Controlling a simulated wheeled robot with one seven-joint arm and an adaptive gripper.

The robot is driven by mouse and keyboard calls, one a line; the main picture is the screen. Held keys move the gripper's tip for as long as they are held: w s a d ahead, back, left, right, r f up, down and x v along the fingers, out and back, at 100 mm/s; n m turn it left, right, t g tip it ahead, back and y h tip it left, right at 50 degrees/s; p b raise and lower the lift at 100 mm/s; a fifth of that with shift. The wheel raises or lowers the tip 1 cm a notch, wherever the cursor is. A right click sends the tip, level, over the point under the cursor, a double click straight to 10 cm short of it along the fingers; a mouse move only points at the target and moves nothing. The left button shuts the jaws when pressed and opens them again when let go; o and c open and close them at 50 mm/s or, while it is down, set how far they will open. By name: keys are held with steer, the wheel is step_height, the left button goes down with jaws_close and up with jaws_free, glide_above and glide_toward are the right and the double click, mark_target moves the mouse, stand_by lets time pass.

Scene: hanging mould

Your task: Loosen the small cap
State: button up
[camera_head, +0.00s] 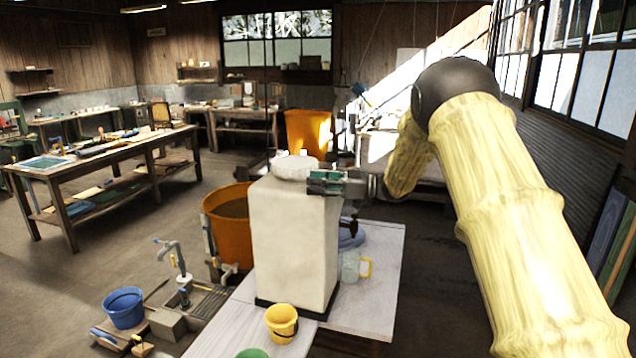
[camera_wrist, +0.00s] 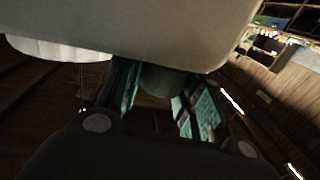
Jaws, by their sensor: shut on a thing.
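The tall white block-like mould (camera_head: 293,240) stands upright on a pale table, with a wide round white lid (camera_head: 295,168) on top. My gripper (camera_head: 328,180), with green finger pads, is at the mould's upper right edge in the head view. In the wrist view my gripper (camera_wrist: 162,100) has its two green pads on either side of a shaded rounded piece, seemingly the small cap (camera_wrist: 160,79), beside the pale mould wall (camera_wrist: 150,30). The cap is mostly hidden and dark; I cannot tell whether it has turned. The cap cannot be made out in the head view.
A yellow bucket (camera_head: 282,322) and a clear jug with a yellow handle (camera_head: 351,267) stand on the table (camera_head: 375,300) near the mould. An orange barrel (camera_head: 228,225) is close on the left. A blue bucket (camera_head: 124,308) is lower left.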

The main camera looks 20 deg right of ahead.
steer(key=shift+n+g+y, duration=0.6)
steer(key=shift+n+g, duration=0.6)
steer(key=shift+g, duration=0.5)
steer(key=o, duration=1)
steer(key=shift+o, duration=0.2)
steer(key=v, duration=1.2)
steer(key=shift+w+d+f, duration=0.1)
steer(key=shift+d, duration=0.05)
